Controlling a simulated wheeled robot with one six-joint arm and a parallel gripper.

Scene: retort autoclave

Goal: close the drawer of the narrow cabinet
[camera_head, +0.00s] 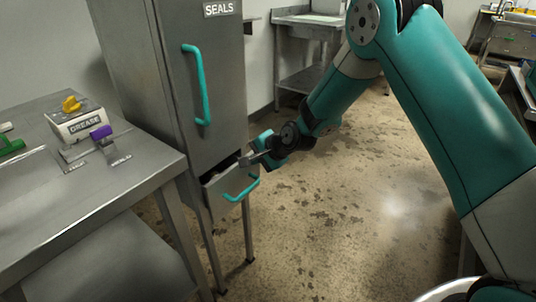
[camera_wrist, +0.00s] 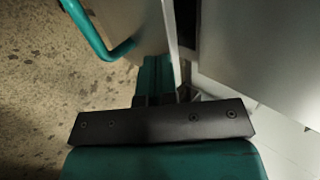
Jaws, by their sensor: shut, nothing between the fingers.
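The narrow grey cabinet (camera_head: 160,75), labelled SEALS, stands left of centre in the head view. Its drawer (camera_head: 222,190) sits low, below the door, and is partly open, with a dark gap above its front. The drawer's teal handle (camera_head: 241,190) shows on the front and also at the upper left of the wrist view (camera_wrist: 92,32). My gripper (camera_head: 247,161) is shut and empty, at the right upper edge of the drawer front. In the wrist view its fingers (camera_wrist: 154,72) lie close to the drawer front (camera_wrist: 132,20); I cannot tell whether they touch.
The cabinet door above has a long teal handle (camera_head: 197,85). The floor (camera_head: 330,215) right of the drawer is clear. A steel bench (camera_head: 305,75) stands behind.

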